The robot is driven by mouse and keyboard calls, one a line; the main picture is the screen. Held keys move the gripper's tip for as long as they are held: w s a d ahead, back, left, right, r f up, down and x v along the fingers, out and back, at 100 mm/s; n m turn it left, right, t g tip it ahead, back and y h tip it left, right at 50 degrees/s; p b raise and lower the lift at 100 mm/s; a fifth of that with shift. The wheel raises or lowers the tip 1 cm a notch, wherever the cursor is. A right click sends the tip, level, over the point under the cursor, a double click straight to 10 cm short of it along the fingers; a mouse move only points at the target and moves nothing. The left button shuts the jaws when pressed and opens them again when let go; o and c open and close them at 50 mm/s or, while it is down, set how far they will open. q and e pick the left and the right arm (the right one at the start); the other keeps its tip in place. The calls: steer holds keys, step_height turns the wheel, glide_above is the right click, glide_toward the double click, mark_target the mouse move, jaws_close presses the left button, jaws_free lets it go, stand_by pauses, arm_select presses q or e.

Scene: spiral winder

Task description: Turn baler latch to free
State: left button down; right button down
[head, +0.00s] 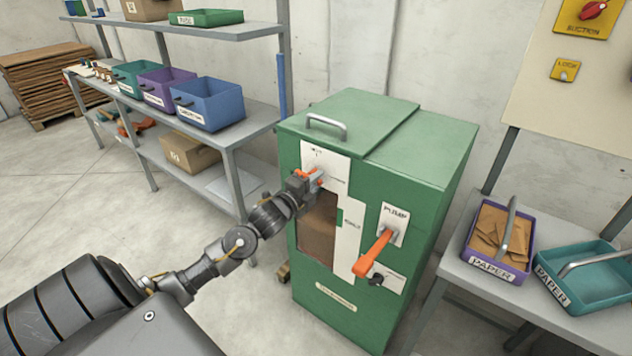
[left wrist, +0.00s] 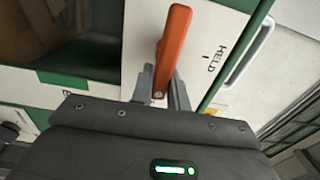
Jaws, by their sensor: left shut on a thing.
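The green baler (head: 395,155) stands in the middle of the head view, with a window showing brown material inside. Its orange latch (head: 316,178) sits on a white plate at the upper left of the front. My left gripper (head: 305,186) is at this latch and hides part of it. In the left wrist view the orange latch (left wrist: 174,45) stands between the two fingers of my left gripper (left wrist: 160,90), which is shut on it. The word HELD (left wrist: 215,59) is printed on the plate beside the latch. My right gripper is not in view.
An orange pump lever (head: 373,252) and a black knob (head: 376,279) are on the baler's front right. A shelf with a blue bin (head: 209,104) stands at left. A table with a purple paper tray (head: 497,241) and a teal tray (head: 585,280) stands at right.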

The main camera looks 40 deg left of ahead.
arm_select(q)
steer(key=shift+f, duration=0.1)
stand_by(0.3)
steer(key=c, duration=1.4)
jaws_free()
steer(key=shift+o, duration=0.2)
steer(key=s+b, duration=0.1)
steer(key=s, duration=0.9)
steer(key=shift+s, duration=0.4)
steer(key=shift+d, duration=0.1)
